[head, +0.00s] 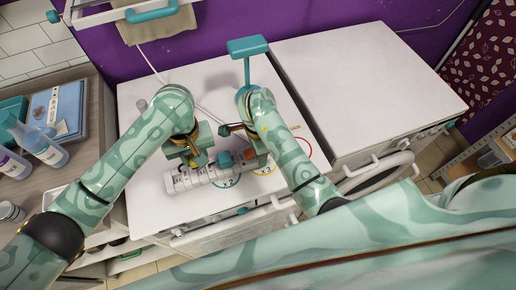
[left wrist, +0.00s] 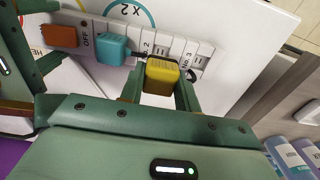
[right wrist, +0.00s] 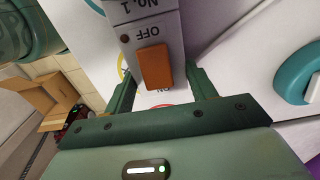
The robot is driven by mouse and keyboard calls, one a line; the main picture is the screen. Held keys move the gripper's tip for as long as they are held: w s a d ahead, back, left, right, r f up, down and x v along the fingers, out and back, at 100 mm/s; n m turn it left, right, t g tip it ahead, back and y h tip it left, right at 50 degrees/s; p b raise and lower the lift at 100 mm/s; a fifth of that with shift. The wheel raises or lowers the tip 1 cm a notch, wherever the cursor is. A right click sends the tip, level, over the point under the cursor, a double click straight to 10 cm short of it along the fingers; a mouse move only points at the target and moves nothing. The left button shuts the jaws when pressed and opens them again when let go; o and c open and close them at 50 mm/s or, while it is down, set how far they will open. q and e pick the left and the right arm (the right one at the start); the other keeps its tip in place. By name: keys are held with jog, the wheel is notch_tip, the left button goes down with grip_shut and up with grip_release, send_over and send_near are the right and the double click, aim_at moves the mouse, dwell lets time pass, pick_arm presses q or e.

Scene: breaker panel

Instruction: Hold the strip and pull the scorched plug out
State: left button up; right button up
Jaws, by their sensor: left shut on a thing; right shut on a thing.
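The white power strip (head: 190,180) lies over the white worktop, with numbered sockets and an orange rocker switch (right wrist: 155,68) at its right end. My right gripper (right wrist: 162,92) is shut on that switch end, one finger on each side. A yellow plug (left wrist: 162,74) with a dark area along its edge is at the strip's sockets. My left gripper (left wrist: 160,92) is shut on the yellow plug. Whether its pins are fully seated is hidden. A teal plug (left wrist: 112,49) sits in the strip between the switch and the yellow plug, also visible in the head view (head: 225,159).
Coloured rings marked x2 and x3 (head: 264,171) are printed on the worktop. A teal T-shaped handle (head: 248,47) stands at the back. A second white cabinet (head: 365,75) is to the right. Bottles (head: 42,146) stand on the left counter.

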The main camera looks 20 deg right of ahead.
pick_arm(q)
jog(key=shift+r, duration=1.9)
pick_arm(e)
jog(key=o, duration=1.2)
jog(key=shift+c, duration=0.2)
